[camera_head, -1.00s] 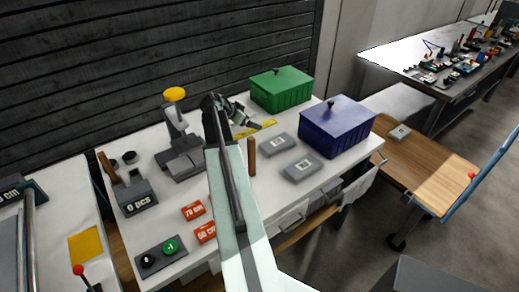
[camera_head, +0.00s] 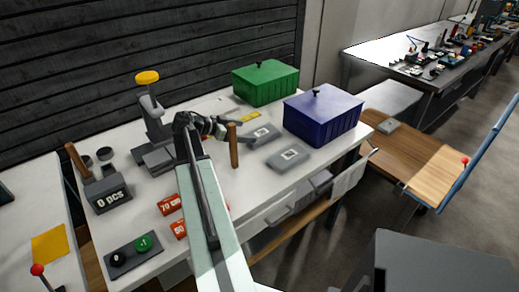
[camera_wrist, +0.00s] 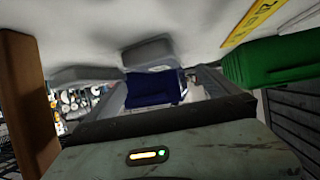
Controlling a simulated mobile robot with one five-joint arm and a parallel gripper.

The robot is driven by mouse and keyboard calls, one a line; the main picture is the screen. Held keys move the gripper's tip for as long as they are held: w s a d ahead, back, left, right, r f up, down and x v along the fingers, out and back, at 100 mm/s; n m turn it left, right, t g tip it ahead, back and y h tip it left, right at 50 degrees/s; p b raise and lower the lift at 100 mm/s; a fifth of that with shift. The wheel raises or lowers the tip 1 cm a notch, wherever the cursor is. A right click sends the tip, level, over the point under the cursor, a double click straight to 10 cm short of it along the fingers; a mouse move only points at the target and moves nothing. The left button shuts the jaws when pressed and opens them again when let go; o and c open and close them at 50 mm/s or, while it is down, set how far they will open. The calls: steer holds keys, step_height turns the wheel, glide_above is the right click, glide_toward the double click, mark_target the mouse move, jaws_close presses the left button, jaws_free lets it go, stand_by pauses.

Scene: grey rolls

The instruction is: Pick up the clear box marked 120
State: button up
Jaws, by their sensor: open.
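Two small grey, see-through-looking boxes lie flat on the white workbench in the head view: a farther one (camera_head: 262,135) and a nearer one (camera_head: 289,156). Each has a pale label on top, too small to read, so I cannot tell which is marked 120. The wrist view looks upside down and shows one box ahead (camera_wrist: 148,52) and another to its left (camera_wrist: 85,74). My gripper (camera_head: 217,127) is open and empty, above the bench to the left of the boxes. Its jaws (camera_wrist: 160,88) frame the blue bin behind, touching neither box.
A wooden post (camera_head: 234,146) stands close by my gripper, also at the left in the wrist view (camera_wrist: 25,105). A blue bin (camera_head: 322,115) and green bin (camera_head: 265,82) stand behind the boxes. A yellow-topped press (camera_head: 150,110) and orange 70 cm block (camera_head: 170,204) are left.

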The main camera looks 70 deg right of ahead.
mark_target(260, 133)
steer(key=shift+s+d+f, duration=0.15)
steer(key=shift+s+d, duration=0.25)
steer(key=shift+d, duration=0.05)
steer(key=b+x, duration=0.2)
steer(key=x, duration=0.4)
steer(key=shift+f, duration=0.1)
steer(key=c, duration=1.5)
